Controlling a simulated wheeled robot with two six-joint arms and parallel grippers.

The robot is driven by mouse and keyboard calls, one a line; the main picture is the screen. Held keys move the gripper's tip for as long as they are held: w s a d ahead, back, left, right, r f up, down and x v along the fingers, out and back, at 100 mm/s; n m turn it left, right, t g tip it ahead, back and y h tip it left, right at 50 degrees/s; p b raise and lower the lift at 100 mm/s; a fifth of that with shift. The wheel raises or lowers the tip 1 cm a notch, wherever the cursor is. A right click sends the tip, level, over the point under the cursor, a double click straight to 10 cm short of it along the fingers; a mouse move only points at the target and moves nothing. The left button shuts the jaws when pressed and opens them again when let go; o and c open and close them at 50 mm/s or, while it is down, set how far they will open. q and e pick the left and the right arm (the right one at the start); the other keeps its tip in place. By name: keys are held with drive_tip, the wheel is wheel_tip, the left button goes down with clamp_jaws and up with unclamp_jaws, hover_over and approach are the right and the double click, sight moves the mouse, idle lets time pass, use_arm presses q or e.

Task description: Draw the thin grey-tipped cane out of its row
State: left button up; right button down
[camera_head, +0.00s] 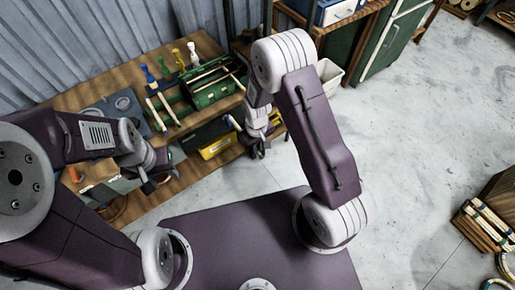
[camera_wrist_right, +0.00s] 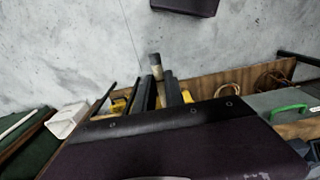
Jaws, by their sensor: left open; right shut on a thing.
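My right gripper (camera_head: 258,152) hangs beside the bench's near edge, in front of the shelf below. In the right wrist view its two dark fingers (camera_wrist_right: 158,84) are shut on a thin pale cane with a grey tip (camera_wrist_right: 155,60). In the head view this cane cannot be made out. My left gripper (camera_head: 160,178) is open and empty near the bench's front left. Several pale canes (camera_head: 161,108) lie in a green rack on the bench.
A green toolbox (camera_head: 212,84) stands on the wooden bench, with several coloured-handled tools (camera_head: 178,60) behind it. A yellow-and-black bin (camera_head: 216,146) is on the lower shelf. A white bin (camera_head: 328,76) stands right of the bench.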

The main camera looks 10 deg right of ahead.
sight(262, 156)
drive_tip(key=shift+w+a+f, duration=0.15)
drive_tip(key=shift+w+a, duration=0.1)
drive_tip(key=shift+w, duration=0.55)
drive_tip(key=s, duration=0.2)
drive_tip(key=s+d, duration=0.1)
drive_tip(key=shift+r, duration=0.25)
drive_tip(key=shift+s+d+f+p, duration=0.15)
drive_tip(key=shift+s+d+p, duration=0.2)
drive_tip(key=shift+s, duration=0.5)
use_arm(q)
wheel_tip(262, 156, up, 11)
drive_tip(key=w+p, duration=0.1)
drive_tip(key=p, duration=1)
drive_tip(key=shift+a+r, duration=0.15)
drive_tip(key=shift+a, duration=0.05)
use_arm(e)
drive_tip(key=s+d, duration=0.3)
drive_tip(key=s, duration=0.5)
drive_tip(key=s+d, duration=0.3)
drive_tip(key=s, duration=0.5)
drive_tip(key=shift+s+d, duration=0.1)
